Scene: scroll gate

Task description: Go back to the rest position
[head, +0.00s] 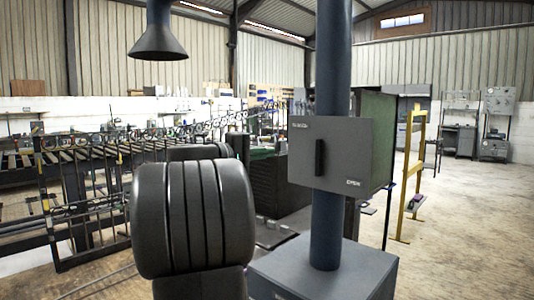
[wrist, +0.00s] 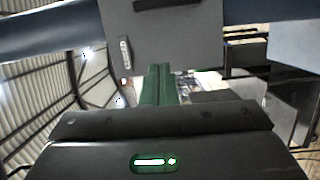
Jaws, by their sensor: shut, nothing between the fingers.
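My gripper (wrist: 158,72) shows in the wrist view as two narrow green fingers close together, above its dark housing with a green light. The fingers are shut with nothing between them. Beyond the fingertips is a grey box (wrist: 168,50) with a pale label, with blue post parts at the sides; I cannot tell the exact gap. In the head view the gripper cannot be made out; a large dark ribbed part of my arm fills the left middle.
In the head view the grey box (head: 330,178) with a dark handle sits on a blue post (head: 325,242) on a broad base (head: 330,268). A green panel (head: 378,128) stands behind it. A yellow frame (head: 412,165) is to the right. A roller conveyor (head: 95,160) runs left. Floor at far right is clear.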

